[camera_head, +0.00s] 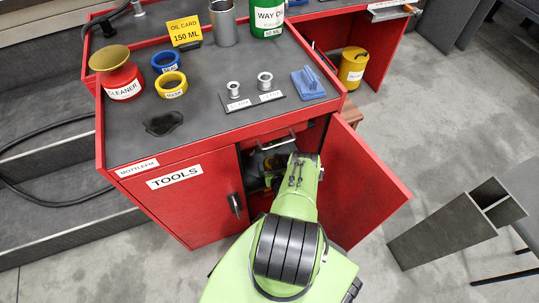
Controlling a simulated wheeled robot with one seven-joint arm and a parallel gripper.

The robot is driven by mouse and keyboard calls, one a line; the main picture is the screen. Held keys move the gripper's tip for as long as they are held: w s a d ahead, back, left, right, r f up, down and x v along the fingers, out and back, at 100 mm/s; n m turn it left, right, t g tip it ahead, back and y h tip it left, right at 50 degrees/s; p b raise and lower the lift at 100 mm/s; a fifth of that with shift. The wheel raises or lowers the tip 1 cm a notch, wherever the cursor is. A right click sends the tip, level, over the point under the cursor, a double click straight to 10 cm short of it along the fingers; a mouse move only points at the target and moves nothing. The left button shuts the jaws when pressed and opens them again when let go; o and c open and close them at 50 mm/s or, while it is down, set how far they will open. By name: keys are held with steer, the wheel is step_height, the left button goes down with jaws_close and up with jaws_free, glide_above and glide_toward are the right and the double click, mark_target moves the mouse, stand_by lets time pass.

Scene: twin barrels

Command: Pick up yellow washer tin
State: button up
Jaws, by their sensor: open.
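A small round yellow tin (160,91) with a dark hollow middle and a white label stands on the red bench's dark top. Its label is too small to read surely. A similar blue tin (157,68) stands just behind it. My arm reaches into the open right-hand compartment of the bench cabinet. My gripper (268,168) is at that opening, below the bench top and well to the right of the yellow tin. It is open and partly hidden in shadow; its fingertips are hard to make out. It is apart from the yellow tin.
The red bench (210,147) holds a CLEANER can (123,80), a dark puddle (164,123), small metal spools, a blue block (308,82), a grey cylinder (223,24) and a green WAY OIL can (268,17). The open red door (362,185) stands right of my arm.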

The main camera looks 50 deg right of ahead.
steer(key=shift+r, duration=0.1)
steer(key=c, duration=1.3)
steer(key=shift+o, duration=0.2)
